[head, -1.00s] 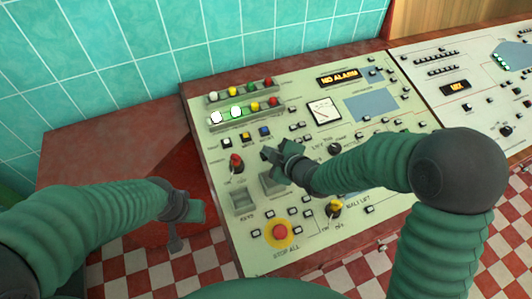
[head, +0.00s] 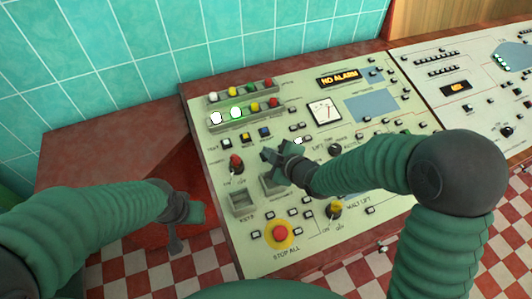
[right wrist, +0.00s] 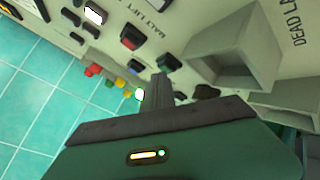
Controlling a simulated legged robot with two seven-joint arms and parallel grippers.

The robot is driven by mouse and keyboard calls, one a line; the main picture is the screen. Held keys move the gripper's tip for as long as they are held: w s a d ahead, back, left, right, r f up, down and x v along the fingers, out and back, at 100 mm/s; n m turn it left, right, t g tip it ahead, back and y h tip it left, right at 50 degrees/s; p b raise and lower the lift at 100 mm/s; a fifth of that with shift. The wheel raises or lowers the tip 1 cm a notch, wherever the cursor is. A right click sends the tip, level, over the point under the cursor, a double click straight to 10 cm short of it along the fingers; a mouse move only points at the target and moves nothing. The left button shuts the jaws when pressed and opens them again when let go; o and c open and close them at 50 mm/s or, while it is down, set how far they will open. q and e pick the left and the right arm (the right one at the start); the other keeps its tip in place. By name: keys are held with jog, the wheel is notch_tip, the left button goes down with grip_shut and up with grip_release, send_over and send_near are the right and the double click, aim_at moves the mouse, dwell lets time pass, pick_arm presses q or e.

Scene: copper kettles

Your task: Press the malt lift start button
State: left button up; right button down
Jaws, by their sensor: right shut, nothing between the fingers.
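A green button (right wrist: 169,62) and a red button (right wrist: 132,37) sit by a "MALT LIFT" label in the right wrist view. My right gripper (right wrist: 157,90) is shut and empty, its tips close to the green button; whether they touch it I cannot tell. In the head view the right gripper (head: 268,155) is low over the pale panel (head: 225,175) and hides the buttons under it. My left gripper (head: 190,210) hangs left of the panel, away from the buttons; its jaws are unclear.
A white-lit button (head: 298,141) glows beside my right gripper. The red stop-all button (head: 280,231), a yellow switch (head: 335,208) and a red knob (head: 236,162) stick up nearby. Open trays (right wrist: 240,50) lie close to the fingers. The display (head: 340,80) reads "NO ALARM".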

jog(key=shift+s+r+p, duration=0.15)
jog(key=shift+r+p, duration=0.15)
jog(key=shift+r, duration=0.3)
jog(key=r+p, duration=0.2)
jog(key=r, duration=0.1)
jog(key=r+p, duration=0.2)
jog(key=shift+s+d, duration=0.25)
jog(key=shift+s, duration=0.15)
jog(key=shift+f, duration=0.1)
jog(key=shift+d, duration=0.1)
